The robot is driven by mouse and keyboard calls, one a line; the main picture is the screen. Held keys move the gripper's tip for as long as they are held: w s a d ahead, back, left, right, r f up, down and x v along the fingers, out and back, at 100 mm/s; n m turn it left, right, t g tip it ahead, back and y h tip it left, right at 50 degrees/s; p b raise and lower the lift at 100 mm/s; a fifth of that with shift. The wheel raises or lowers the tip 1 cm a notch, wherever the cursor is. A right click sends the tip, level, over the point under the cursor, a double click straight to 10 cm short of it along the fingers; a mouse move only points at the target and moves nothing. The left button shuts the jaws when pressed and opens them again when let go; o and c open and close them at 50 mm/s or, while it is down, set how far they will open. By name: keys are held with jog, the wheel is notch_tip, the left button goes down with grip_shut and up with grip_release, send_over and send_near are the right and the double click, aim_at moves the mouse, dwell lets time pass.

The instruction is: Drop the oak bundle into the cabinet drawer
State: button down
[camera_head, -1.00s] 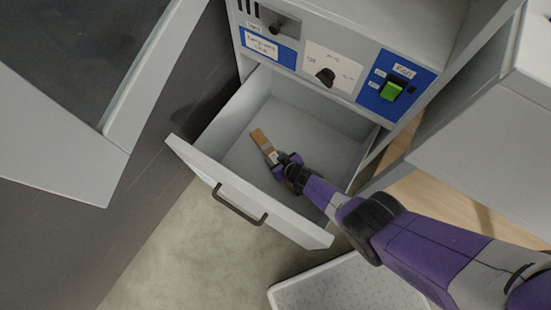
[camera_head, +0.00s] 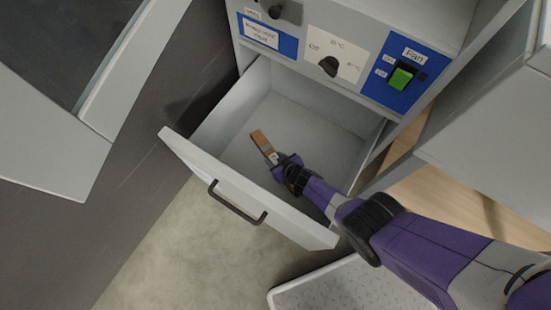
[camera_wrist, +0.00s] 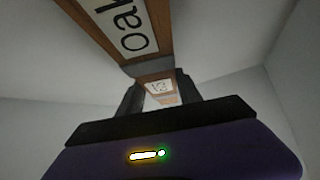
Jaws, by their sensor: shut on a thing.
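The oak bundle (camera_head: 260,139) is a small brown wooden piece with a pale label. In the wrist view the bundle (camera_wrist: 105,36) shows large, its label reading "oak". My gripper (camera_head: 275,158) is shut on its near end, and the wrist view shows the dark fingers (camera_wrist: 155,92) on either side of it. The cabinet drawer (camera_head: 178,148) is pulled open, with a dark handle on its front. My gripper and the bundle are over the drawer's interior, inside its walls as seen from above. I cannot tell whether the bundle touches the drawer floor.
Above the drawer is a panel with a dark knob (camera_head: 328,66) and a green fan switch (camera_head: 401,78). A white textured tray (camera_head: 350,285) lies below right. A grey cabinet (camera_head: 490,130) stands at the right, and a grey unit (camera_head: 50,150) at the left.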

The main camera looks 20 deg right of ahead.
jog(key=shift+f, duration=0.3)
jog(key=c, duration=0.8)
grip_release()
jog(key=shift+r, duration=0.1)
jog(key=shift+r, duration=0.25)
jog(key=p+v, duration=0.5)
jog(key=p, duration=0.1)
jog(key=p+v, duration=0.5)
jog(key=v, duration=0.1)
jog(key=shift+w+a+r+p, duration=0.1)
jog(key=shift+w+r+p, duration=0.05)
jog(key=shift+r+p, duration=0.2)
jog(key=shift+s+r+p, duration=0.35)
jog(key=shift+s+p, duration=0.1)
jog(key=shift+s, duration=0.05)
